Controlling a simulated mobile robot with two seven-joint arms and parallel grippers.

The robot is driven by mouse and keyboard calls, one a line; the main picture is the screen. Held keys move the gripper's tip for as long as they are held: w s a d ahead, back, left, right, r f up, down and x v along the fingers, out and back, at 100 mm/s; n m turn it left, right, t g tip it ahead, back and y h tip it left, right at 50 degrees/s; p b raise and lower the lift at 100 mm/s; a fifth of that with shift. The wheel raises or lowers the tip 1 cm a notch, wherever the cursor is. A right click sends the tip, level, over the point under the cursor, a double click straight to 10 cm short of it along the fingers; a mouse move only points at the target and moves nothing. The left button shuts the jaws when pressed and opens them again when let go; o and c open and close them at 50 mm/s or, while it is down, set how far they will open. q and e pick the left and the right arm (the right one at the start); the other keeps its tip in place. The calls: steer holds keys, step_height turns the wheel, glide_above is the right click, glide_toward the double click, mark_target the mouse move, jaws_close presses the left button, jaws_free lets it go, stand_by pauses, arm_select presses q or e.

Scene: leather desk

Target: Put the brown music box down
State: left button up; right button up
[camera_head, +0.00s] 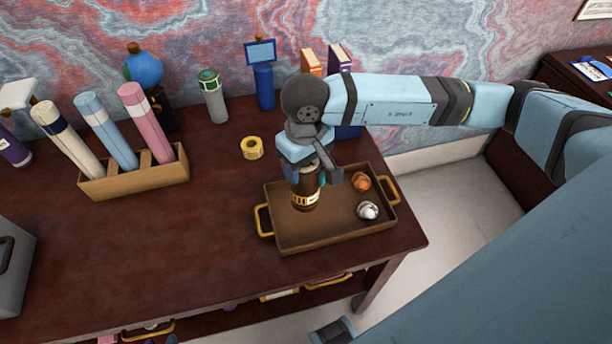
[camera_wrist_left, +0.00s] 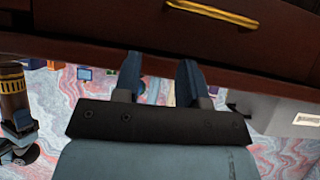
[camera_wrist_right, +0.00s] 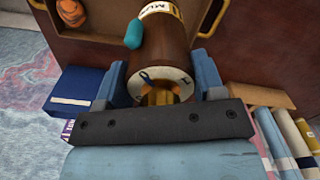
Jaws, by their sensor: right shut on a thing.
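The brown music box (camera_head: 305,196) is a dark brown cylinder with a gold-and-white label band. It is upright over the left part of the brown tray (camera_head: 290,244); I cannot tell whether its base touches the tray floor. My right gripper (camera_head: 307,172) comes down from above and is shut on its upper part. In the right wrist view the music box (camera_wrist_right: 165,48) sits between the two fingers (camera_wrist_right: 160,85), its round end facing the camera. My left gripper (camera_wrist_left: 160,80) has its fingers apart with nothing between them, below the desk top near a drawer front.
The tray also holds an orange object (camera_head: 361,182) and a silver one (camera_head: 368,210), right of the music box. A yellow tape roll (camera_head: 252,148) lies behind the tray. A wooden holder with tubes (camera_head: 140,182) stands left. The desk middle (camera_head: 170,250) is clear.

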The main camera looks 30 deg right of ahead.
step_height(320, 180, down, 5)
steer(key=shift+f, duration=0.2)
stand_by(0.3)
steer(key=shift+f, duration=0.25)
steer(key=o, duration=1.4)
steer(key=shift+r, duration=0.1)
